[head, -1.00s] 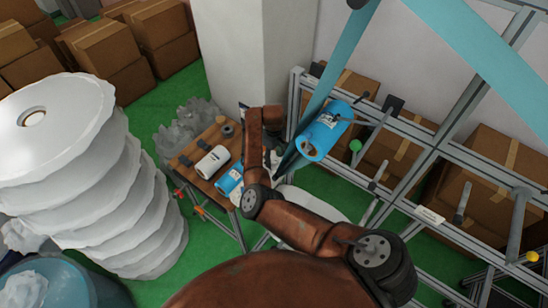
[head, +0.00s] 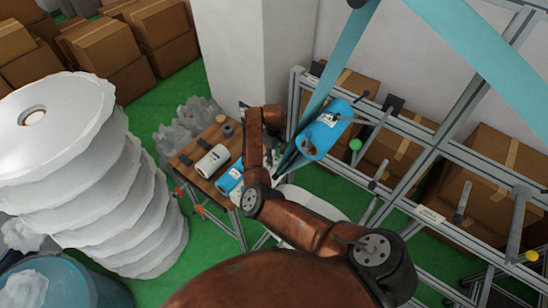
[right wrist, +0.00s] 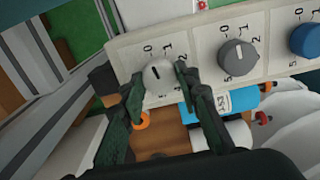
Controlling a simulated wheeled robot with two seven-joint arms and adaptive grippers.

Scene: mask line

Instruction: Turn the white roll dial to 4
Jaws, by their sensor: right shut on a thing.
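The white roll dial (right wrist: 158,76) is a round light knob on a pale panel (right wrist: 190,42) in the right wrist view. A short dark mark shows on its face. The numbers 0 and 1 show above it and a 5 below; the fingers cover part of the scale, and I cannot tell which number the mark points to. My right gripper (right wrist: 160,82) is shut on this dial, one dark finger on each side. In the head view my right arm hides the panel and most of the gripper. My left gripper is not in view.
A grey dial (right wrist: 237,56) and a blue dial (right wrist: 306,40) sit to the right on the panel. A wooden table (head: 187,163) bears a white roll (head: 212,160) and a blue roll (head: 230,181). A metal frame (head: 297,100) with a blue roll (head: 324,133) stands at right.

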